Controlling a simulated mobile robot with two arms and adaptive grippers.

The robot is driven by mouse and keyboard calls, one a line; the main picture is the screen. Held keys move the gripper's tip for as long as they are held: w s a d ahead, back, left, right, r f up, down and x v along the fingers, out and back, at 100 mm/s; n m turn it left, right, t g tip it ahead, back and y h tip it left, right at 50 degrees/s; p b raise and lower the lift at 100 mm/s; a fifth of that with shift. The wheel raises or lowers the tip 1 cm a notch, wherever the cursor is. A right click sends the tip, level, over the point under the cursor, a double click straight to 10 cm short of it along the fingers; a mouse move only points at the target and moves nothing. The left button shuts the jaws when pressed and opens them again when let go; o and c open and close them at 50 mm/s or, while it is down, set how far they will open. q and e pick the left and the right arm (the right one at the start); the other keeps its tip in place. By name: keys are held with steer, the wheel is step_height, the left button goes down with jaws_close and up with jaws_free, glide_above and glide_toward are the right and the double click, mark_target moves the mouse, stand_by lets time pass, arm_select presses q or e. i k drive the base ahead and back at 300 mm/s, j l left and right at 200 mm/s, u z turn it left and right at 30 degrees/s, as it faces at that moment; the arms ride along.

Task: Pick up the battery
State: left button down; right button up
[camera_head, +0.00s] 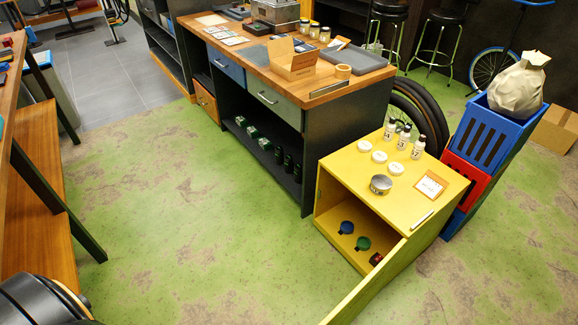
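I cannot make out a battery for certain in this view. A yellow cabinet (335,188) stands at the right with its door open towards the front. On its inner floor lie a blue round item (346,227), a green round item (363,243) and a small dark item with some orange (376,259), too small to identify. On its top are several white bottles, white round lids (379,157), a metal tin (381,184) and a framed card (431,185). Neither of my grippers is in view.
A dark workbench with a wooden top (325,87) holds a cardboard box (291,62), jars and a tape roll. Blue and red crates (480,135) with a sack stand right of the cabinet. A wooden bench (45,200) is at left. The green floor between is clear.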

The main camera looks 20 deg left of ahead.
mark_target(288, 159)
steer(key=i+j, duration=0.1)
steer(key=j, duration=0.3)
steer(key=i+j+z, duration=0.1)
steer(key=j, duration=0.25)
steer(key=i+j, duration=0.15)
steer(key=j, duration=0.25)
steer(key=i+j, duration=0.1)
steer(key=j, duration=0.25)
steer(key=i+j+z, duration=0.1)
steer(key=j, duration=0.3)
